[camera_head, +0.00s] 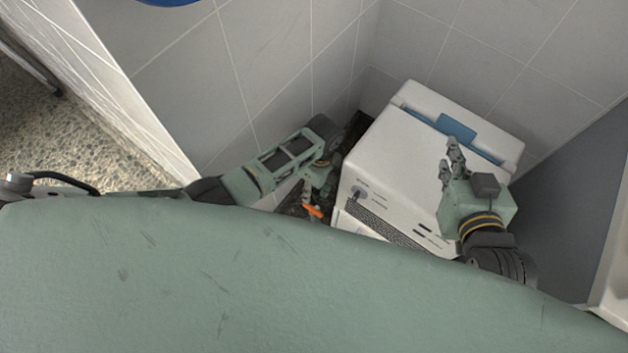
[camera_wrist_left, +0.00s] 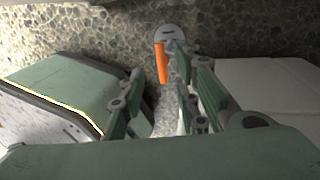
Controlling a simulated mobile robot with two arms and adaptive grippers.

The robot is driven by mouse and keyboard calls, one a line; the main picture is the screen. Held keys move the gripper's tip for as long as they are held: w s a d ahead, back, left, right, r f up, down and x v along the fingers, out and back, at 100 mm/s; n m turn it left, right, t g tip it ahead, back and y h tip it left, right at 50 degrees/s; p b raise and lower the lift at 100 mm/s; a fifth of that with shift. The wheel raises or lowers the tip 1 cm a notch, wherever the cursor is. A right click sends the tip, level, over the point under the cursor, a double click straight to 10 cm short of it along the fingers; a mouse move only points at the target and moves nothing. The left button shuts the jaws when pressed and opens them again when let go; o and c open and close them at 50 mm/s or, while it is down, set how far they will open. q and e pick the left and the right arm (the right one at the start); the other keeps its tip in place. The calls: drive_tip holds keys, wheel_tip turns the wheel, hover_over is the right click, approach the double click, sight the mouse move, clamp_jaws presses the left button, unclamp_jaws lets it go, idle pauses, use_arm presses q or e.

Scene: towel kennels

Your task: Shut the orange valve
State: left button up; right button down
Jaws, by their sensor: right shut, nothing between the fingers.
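The orange valve handle (camera_head: 313,212) shows low in the gap left of the white machine, just below my left gripper (camera_head: 312,193). In the left wrist view the orange handle (camera_wrist_left: 162,63) is a narrow bar, beside a round grey fitting (camera_wrist_left: 170,33) on the pebbled floor. My left gripper (camera_wrist_left: 158,82) is open there, its fingers apart. The handle lies in line with the gap, closer to the right-hand finger; I cannot tell whether they touch. My right gripper (camera_head: 450,160) is shut and empty, above the white machine's top.
The white machine (camera_head: 385,150) with a blue patch (camera_head: 455,127) stands in the tiled corner, right of the valve. Grey tiled walls (camera_head: 270,60) close in behind and to the left. A grey panel (camera_head: 570,190) stands at right. Pebbled floor (camera_head: 75,110) is open at far left.

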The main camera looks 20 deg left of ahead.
use_arm(q)
drive_tip(key=shift+w+d+r, duration=0.1)
drive_tip(key=shift+w+r, duration=0.1)
drive_tip(key=shift+r, duration=0.95)
drive_tip(key=shift+w+d+r, duration=0.1)
drive_tip(key=shift+w+r, duration=0.1)
drive_tip(key=shift+r, duration=0.9)
drive_tip(key=shift+s+f, duration=0.1)
